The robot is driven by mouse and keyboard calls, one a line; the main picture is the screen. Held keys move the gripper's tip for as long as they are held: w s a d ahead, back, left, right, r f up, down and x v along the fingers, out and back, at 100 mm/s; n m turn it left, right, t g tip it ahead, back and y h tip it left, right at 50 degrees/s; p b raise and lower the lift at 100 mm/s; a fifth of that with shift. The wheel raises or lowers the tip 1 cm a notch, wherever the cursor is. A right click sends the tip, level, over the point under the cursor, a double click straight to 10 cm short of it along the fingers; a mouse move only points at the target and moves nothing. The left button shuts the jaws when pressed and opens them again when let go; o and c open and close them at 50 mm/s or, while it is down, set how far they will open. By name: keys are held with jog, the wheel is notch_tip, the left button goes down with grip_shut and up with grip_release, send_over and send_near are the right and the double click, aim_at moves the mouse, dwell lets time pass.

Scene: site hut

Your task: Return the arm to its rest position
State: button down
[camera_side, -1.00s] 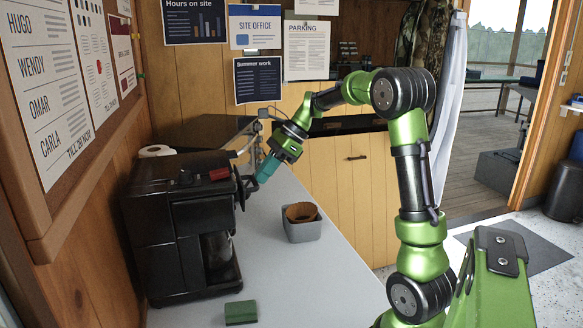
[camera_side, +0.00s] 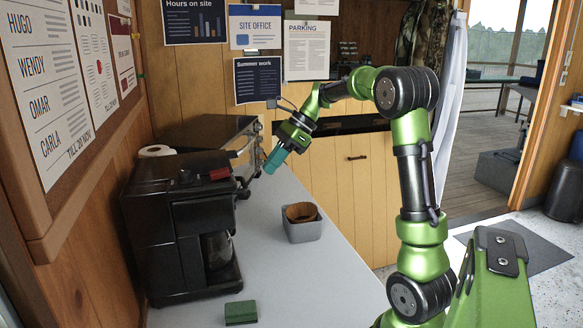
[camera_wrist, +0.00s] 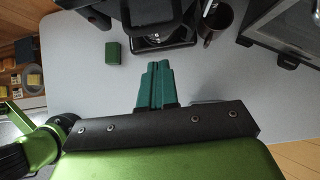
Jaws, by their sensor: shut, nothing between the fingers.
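My gripper (camera_side: 275,161) has teal fingers and hangs in the air above the counter, to the right of the coffee machine. Its fingers point down and to the left, apart from the machine. In the wrist view my gripper (camera_wrist: 155,68) shows its two teal fingers together, with nothing between them, over the grey counter. My green arm bends up and over from its base at the right of the side view.
A black coffee machine (camera_side: 165,235) with a glass jug (camera_side: 216,250) stands on the counter (camera_side: 290,280). A grey container (camera_side: 303,231) holds a brown paper filter (camera_side: 301,212). A green sponge (camera_side: 240,313) lies in front. A dark mug (camera_wrist: 217,22) shows in the wrist view.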

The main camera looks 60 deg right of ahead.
jog(key=v, duration=0.8)
jog(key=s+a+f+n+h, duration=0.1)
jog(key=s+a+f+n, duration=0.1)
jog(key=a+n, duration=0.5)
jog(key=s+a+f+n+t+h, duration=0.1)
jog(key=s+a+f+n, duration=0.2)
jog(key=s+a+n, duration=0.2)
jog(key=s+a+f+n+t+h, duration=0.1)
jog(key=s+a+f+n, duration=0.2)
jog(key=a+n, duration=0.7)
jog(key=s+a, duration=0.1)
jog(key=a, duration=0.2)
jog(key=shift+a+f+n+h, duration=0.2)
jog(key=shift+a+n+h, duration=0.1)
jog(key=shift+n, duration=0.1)
